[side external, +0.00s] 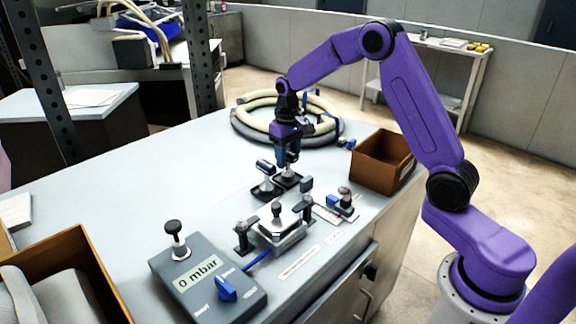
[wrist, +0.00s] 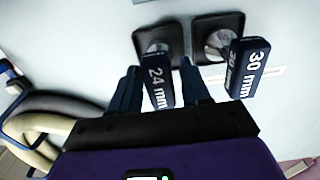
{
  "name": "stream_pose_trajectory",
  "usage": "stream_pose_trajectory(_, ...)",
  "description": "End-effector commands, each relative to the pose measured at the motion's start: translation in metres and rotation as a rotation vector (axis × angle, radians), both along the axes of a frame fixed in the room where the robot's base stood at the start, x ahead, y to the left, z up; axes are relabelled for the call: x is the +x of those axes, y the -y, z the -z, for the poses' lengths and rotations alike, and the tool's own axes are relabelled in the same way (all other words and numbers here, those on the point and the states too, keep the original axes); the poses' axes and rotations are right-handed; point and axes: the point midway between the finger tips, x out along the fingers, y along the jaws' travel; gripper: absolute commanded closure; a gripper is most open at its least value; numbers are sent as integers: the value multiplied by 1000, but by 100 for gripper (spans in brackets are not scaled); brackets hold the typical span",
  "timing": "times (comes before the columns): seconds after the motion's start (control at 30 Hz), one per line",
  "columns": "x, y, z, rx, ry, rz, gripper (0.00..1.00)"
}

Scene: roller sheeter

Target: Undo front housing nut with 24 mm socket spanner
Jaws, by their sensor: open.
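The 24 mm socket spanner (wrist: 157,80) has a dark blue, labelled handle and stands in a black holder (wrist: 146,38). My gripper (wrist: 160,68) is open, with one finger on each side of that handle; contact cannot be told. In the side view my gripper (side external: 288,160) points down over the holders and partly hides this spanner. The 30 mm spanner (wrist: 247,68) stands in its own holder beside it, right in the wrist view. The metal housing (side external: 280,232) sits on the bench with a black knob on top and dark-topped posts beside it. I cannot tell which part is the front nut.
A grey control box (side external: 208,282) reading 0 mbar, with a blue knob, is at the front. A brown bin (side external: 384,160) stands right of the holders, a larger box (side external: 92,262) at left. A coiled hose (side external: 246,124) lies behind. Small fittings (side external: 342,202) lie right of the housing.

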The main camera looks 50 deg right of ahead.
Motion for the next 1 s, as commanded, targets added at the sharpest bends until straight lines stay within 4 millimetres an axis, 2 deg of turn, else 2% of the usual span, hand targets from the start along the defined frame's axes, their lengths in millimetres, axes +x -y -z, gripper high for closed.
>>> stream_pose_trajectory(0.03, 0, 0, 0, 0, 0, 0, 53)
stream_pose_trajectory(0.07, 0, 0, 0, 0, 0, 0, 60)
stream_pose_trajectory(0.1, 0, 0, 0, 0, 0, 0, 73)
stream_pose_trajectory(0.2, 0, 0, 0, 0, 0, 0, 100)
stream_pose_trajectory(0.53, 1, 0, -3, 0, 3, 0, 100)
stream_pose_trajectory(1.0, 1, 0, -35, 0, 4, 0, 100)
